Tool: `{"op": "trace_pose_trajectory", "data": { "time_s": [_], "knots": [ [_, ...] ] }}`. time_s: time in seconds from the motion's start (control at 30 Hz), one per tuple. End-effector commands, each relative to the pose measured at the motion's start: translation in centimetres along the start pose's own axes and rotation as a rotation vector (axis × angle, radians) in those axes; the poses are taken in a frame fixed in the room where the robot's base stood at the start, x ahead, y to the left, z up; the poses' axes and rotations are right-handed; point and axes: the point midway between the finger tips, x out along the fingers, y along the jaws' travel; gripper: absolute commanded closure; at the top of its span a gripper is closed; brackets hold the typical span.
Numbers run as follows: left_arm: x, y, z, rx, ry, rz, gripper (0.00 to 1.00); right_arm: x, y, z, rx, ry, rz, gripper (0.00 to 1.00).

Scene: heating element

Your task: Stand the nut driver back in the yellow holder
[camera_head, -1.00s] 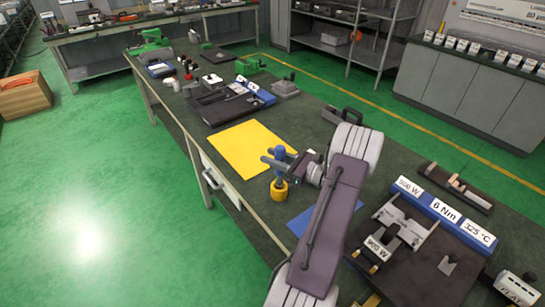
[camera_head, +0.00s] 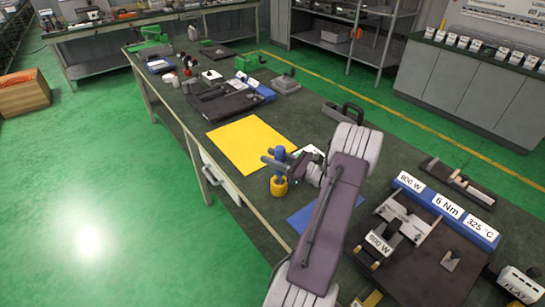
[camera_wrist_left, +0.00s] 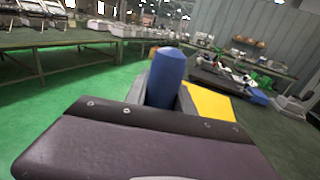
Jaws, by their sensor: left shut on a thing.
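The nut driver (camera_head: 280,153) has a blue handle and stands upright. My left gripper (camera_head: 276,162) is shut on its handle, whose rounded blue top (camera_wrist_left: 167,72) rises between the fingers in the left wrist view. The yellow holder (camera_head: 279,188) is a small round block on the bench, directly under the driver. The driver's lower part meets the holder's top in the head view. How deep it sits inside is hidden. My right gripper is not in view.
A yellow mat (camera_head: 250,143) lies behind the holder and a blue mat (camera_head: 302,220) in front. A dark fixture with a blue label bar (camera_head: 447,208) stands at right. A dark tray (camera_head: 222,107) lies farther back. The bench's left edge is close to the holder.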

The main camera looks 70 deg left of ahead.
Motion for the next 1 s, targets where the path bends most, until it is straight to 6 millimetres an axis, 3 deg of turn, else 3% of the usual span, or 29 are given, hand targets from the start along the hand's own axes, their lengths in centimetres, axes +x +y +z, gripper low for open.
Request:
{"op": "trace_pose_trajectory", "data": {
  "time_s": [1.0],
  "knots": [
    [0.0,0.0,-2.5,-0.001,-0.002,0.000,1.00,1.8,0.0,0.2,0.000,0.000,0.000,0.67]
  ]
}}
